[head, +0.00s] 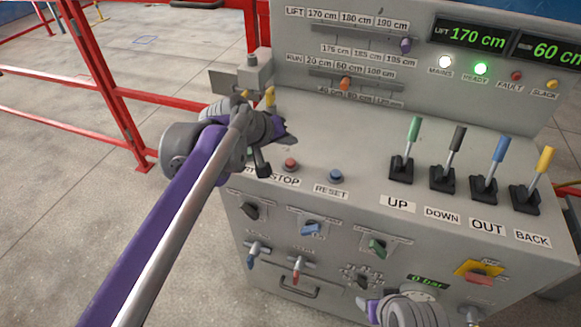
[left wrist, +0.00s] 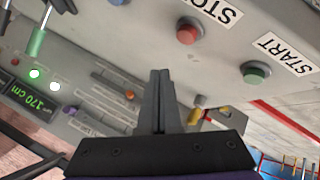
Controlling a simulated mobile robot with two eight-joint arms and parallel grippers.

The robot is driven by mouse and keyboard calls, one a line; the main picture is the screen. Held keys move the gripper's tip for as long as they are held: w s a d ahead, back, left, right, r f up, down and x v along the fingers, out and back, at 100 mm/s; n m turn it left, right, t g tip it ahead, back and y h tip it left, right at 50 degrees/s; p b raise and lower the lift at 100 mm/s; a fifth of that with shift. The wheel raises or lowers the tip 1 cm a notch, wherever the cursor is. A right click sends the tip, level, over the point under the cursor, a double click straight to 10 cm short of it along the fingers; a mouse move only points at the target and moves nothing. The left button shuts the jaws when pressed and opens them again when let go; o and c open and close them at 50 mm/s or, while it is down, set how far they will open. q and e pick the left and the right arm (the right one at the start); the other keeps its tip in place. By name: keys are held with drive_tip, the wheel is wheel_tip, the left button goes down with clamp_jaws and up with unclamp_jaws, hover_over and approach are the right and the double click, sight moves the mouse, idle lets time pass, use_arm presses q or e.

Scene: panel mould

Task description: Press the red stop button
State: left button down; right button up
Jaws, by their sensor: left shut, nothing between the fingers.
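The red stop button (head: 291,164) sits on the sloping grey panel above the STOP label (head: 285,180). It also shows, clear and uncovered, in the left wrist view (left wrist: 189,32). My left gripper (head: 263,170) is shut and empty, just left of the button in the head view and apart from it. In the left wrist view its closed fingers (left wrist: 160,75) show below the button. The green start button (left wrist: 256,72) is hidden behind the gripper in the head view. My right gripper (head: 375,308) shows only in part at the bottom edge; its fingers are unclear.
A blue reset button (head: 335,176) is right of the stop button. Several levers, among them a green one (head: 411,140), stand farther right. Sliders, such as the orange one (head: 345,84), lie behind. Knobs (head: 312,228) cover the front face. Red railings (head: 110,90) stand left.

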sight(288, 165)
use_arm(q)
wheel_tip(288, 165, down, 2)
drive_tip(key=shift+f+b, duration=0.1)
drive_tip(key=shift+b, duration=0.45)
drive_tip(key=shift+f+b, duration=0.35)
drive_tip(key=shift+f, duration=0.65)
use_arm(e)
drive_tip(key=shift+s+f, duration=0.1)
drive_tip(key=shift+f, duration=1.25)
use_arm(q)
drive_tip(key=shift+f, duration=0.1)
drive_tip(key=shift+f, duration=0.3)
use_arm(e)
drive_tip(key=shift+f, duration=0.1)
use_arm(q)
drive_tip(key=shift+f, duration=0.45)
use_arm(e)
drive_tip(key=shift+f, duration=0.15)
use_arm(q)
drive_tip(key=shift+r+p, duration=0.55)
drive_tip(key=shift+r, duration=0.35)
use_arm(e)
drive_tip(key=shift+r, duration=0.85)
